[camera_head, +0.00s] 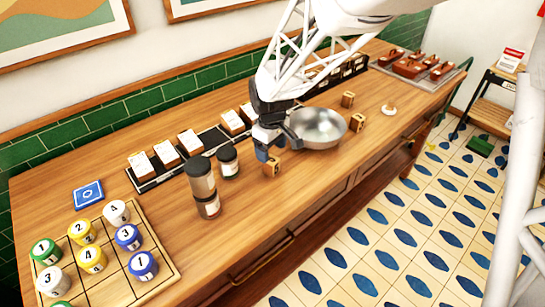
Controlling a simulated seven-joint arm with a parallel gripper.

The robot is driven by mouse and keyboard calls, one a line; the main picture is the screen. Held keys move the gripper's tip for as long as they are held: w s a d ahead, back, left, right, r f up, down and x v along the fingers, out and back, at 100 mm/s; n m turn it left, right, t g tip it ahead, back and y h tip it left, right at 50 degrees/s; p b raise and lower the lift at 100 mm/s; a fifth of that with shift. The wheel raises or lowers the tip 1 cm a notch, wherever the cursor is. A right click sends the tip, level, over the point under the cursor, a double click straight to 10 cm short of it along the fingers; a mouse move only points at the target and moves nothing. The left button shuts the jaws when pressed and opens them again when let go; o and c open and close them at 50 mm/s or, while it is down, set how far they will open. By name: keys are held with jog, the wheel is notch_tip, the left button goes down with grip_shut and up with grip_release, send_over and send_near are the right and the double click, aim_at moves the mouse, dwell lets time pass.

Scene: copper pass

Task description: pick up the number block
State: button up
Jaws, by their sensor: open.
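A small wooden block (272,169) with a dark mark on its face sits on the wooden counter. Two similar wooden blocks, one farther back (348,99) and one nearer (357,122), stand right of the metal bowl. The marks are too small to read, so I cannot tell which is the number block. My gripper (274,147) is open and points down just above and behind the first block, left of the bowl. Nothing shows between its fingers. I cannot tell whether a finger touches the block.
A metal bowl (318,128) stands close right of my gripper. Dark-lidded jars, one tall (203,182) and one short (228,161), stand left. A wooden tray (167,262) holds several numbered cylinders at the front left. A card rack (147,184) runs along the back. The front counter edge is clear.

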aim_at(271, 159)
jog(key=shift+f, duration=2.5)
jog(key=c, duration=1)
jog(key=shift+r, duration=0.15)
jog(key=shift+r, duration=0.85)
jog(key=shift+s+r, duration=0.25)
jog(key=shift+r, duration=0.6)
jog(key=s+d, duration=0.2)
jog(key=s, duration=0.2)
jog(key=s+d+r, duration=0.1)
jog(key=s+d, duration=0.1)
jog(key=s, duration=0.3)
jog(key=s+d, duration=0.2)
jog(key=s, duration=0.3)
jog(key=shift+s+r, duration=0.15)
jog(key=shift+s, duration=0.1)
